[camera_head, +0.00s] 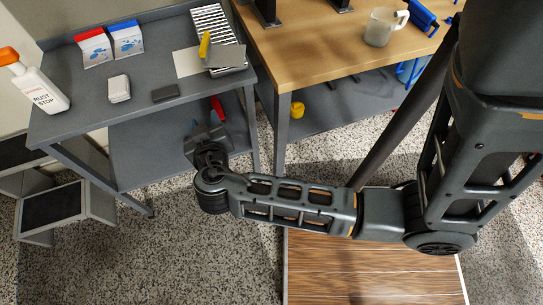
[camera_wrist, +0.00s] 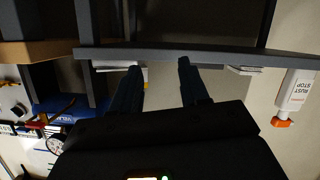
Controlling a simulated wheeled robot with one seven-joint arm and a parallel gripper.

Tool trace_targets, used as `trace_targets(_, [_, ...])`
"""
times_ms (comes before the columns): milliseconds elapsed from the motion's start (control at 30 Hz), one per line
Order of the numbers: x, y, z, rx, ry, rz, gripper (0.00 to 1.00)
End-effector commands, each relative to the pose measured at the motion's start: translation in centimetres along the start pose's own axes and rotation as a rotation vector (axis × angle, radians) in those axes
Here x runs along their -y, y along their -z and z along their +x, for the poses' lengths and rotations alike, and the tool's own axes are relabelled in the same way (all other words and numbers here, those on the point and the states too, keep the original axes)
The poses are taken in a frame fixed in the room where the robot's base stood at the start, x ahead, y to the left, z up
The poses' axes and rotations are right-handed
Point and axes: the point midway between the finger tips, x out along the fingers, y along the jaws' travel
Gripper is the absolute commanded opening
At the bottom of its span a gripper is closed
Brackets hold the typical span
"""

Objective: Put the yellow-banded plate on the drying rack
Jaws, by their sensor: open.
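No plate with a clear yellow band can be made out. In the head view, a black-and-white slatted item (camera_head: 211,24), perhaps the drying rack, lies at the back right of the grey table. A small yellow piece (camera_head: 204,45) stands by its left side, and a flat grey piece (camera_head: 228,57) lies at its front; I cannot tell whether they belong together. My gripper (camera_wrist: 158,66) is open and empty in the wrist view, fingers apart near the grey table's edge. In the head view my gripper (camera_head: 207,138) is below and in front of that table's front edge; its fingertips are unclear.
The grey table (camera_head: 150,75) holds a rust-stop bottle (camera_head: 38,88), red (camera_head: 93,47) and blue (camera_head: 127,39) boxes, a white block (camera_head: 119,89) and a dark block (camera_head: 165,93). A wooden table (camera_head: 300,50) with a mug (camera_head: 381,27) stands right. Lower shelves sit beneath.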

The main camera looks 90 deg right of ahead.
Motion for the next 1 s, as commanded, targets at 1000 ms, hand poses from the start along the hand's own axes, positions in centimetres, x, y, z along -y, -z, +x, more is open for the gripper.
trace_targets(1000, [-11.3, 5.1, -26.9, -0.159, 1.170, -0.165, 0.45])
